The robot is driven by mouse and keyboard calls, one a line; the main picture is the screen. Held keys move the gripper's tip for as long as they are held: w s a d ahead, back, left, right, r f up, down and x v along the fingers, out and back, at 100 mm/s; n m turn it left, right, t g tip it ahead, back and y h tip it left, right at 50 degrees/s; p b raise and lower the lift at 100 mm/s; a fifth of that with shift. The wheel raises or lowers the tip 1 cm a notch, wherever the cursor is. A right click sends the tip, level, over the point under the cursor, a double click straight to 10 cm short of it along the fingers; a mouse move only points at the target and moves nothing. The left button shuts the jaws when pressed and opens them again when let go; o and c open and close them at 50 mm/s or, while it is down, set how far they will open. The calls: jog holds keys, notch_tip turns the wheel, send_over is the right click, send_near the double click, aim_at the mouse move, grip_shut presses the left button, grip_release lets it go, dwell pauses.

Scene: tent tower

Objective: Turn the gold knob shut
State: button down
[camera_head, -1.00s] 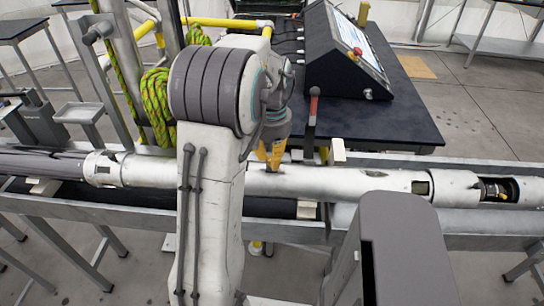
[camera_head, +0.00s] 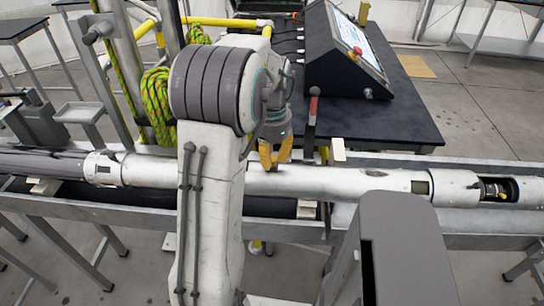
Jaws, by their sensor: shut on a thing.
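My gripper (camera_head: 274,154), with yellow-orange fingers, points down at the top of the long white tube (camera_head: 330,182), just right of my forearm. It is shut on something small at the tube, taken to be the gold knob. The knob itself is hidden between the fingers, so its angle cannot be told. A small gold-coloured part (camera_head: 492,191) shows inside the tube's dark opening at the far right, well away from my gripper.
A grey metal rail frame (camera_head: 455,240) carries the tube. A lever with a red grip (camera_head: 314,97) stands close right of my gripper. Behind are a black table (camera_head: 412,122) with a control console (camera_head: 340,60) and green rope (camera_head: 157,100) on a post.

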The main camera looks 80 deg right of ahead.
aim_at(272, 158)
jog(key=shift+a+f+m, duration=0.1)
jog(key=shift+f+m, duration=0.05)
jog(key=shift+m, duration=0.15)
dwell(0.4)
jog(key=c, duration=1)
grip_release()
notch_tip(272, 158, up, 12)
jog(key=shift+r, duration=0.1)
dwell(0.5)
